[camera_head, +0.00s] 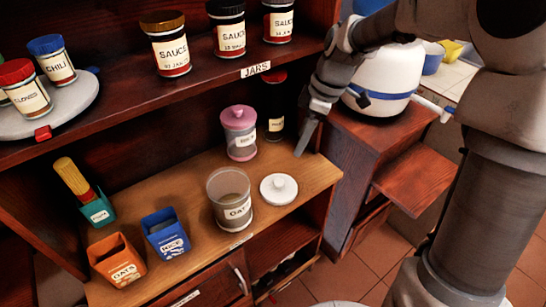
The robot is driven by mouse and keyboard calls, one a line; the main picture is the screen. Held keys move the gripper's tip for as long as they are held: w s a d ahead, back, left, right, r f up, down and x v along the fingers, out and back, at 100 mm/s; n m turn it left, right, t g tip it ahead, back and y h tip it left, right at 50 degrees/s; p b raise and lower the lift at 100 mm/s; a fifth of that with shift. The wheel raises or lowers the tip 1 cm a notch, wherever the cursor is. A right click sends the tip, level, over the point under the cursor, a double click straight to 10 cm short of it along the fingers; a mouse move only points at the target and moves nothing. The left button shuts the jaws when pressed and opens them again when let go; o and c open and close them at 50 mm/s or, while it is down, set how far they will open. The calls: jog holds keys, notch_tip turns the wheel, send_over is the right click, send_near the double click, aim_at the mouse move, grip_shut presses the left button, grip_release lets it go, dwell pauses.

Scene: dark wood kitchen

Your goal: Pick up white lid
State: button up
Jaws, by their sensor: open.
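The white lid (279,188) is round with a small knob on top. It lies flat on the lower wooden shelf, just right of an open clear jar labelled OATS (230,199). My gripper (306,138) hangs above and to the right of the lid, near the right end of the shelf. Its fingers point downward and are apart from the lid. It holds nothing that I can see. One finger shows clearly, and the other is partly hidden.
A pink-lidded jar (239,133) and a dark bottle (273,106) stand behind the lid. Orange (118,261) and blue (166,234) boxes and a teal pasta holder (97,212) stand left. The upper shelf (200,84) holds sauce jars. A white canister (384,81) stands right.

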jog(key=b, duration=0.4)
send_near(279, 182)
jog(key=shift+n, duration=0.4)
jog(key=x, duration=0.8)
jog(key=shift+a+f, duration=0.1)
jog(key=shift+f, duration=0.2)
jog(key=shift+c, duration=0.3)
grip_shut()
